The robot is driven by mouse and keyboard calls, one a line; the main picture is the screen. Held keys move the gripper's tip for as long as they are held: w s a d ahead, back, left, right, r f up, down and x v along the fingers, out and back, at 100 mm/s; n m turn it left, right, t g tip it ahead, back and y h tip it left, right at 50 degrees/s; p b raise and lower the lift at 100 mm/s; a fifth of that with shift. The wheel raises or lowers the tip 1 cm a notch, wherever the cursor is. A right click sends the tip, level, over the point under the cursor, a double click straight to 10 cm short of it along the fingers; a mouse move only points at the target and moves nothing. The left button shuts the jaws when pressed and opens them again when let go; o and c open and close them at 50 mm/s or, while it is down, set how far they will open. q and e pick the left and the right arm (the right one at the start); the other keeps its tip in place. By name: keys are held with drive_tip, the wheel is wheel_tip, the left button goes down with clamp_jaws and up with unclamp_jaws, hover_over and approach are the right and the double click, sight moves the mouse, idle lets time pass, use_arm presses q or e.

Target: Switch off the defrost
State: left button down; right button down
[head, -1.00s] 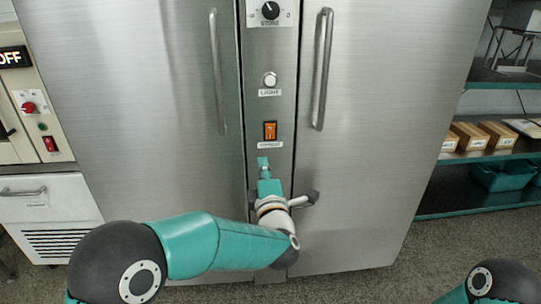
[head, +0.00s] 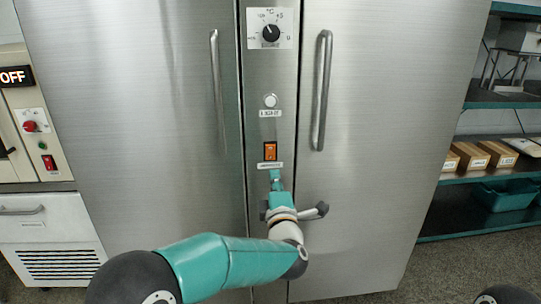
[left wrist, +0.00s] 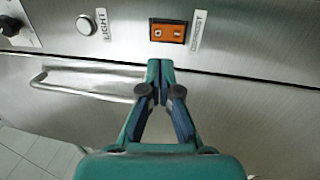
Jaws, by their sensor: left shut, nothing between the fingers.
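The defrost switch (head: 270,151) is an orange rocker on the steel strip between the two cabinet doors, with a small label below it. It also shows in the left wrist view (left wrist: 168,32), where its label reads sideways as DEFROST. My left gripper (head: 275,174) is shut and empty, just below the switch and its label. In the left wrist view its closed fingertips (left wrist: 160,66) point toward the strip, a short way from the switch and apart from it in the picture. My right gripper is not in view.
Above the switch are a round white LIGHT button (head: 270,101) and a black temperature dial (head: 270,33). Long door handles stand on the left (head: 217,85) and right (head: 324,90). A shelf with boxes (head: 469,155) is at right; a panel with a red switch (head: 49,162) is at left.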

sight(270, 150)
use_arm(q)
drive_tip(key=p+x, duration=0.1)
drive_tip(key=x, duration=0.8)
drive_tip(key=shift+w+a+r, duration=0.1)
drive_tip(key=shift+w+a, duration=0.05)
drive_tip(key=shift+w, duration=0.2)
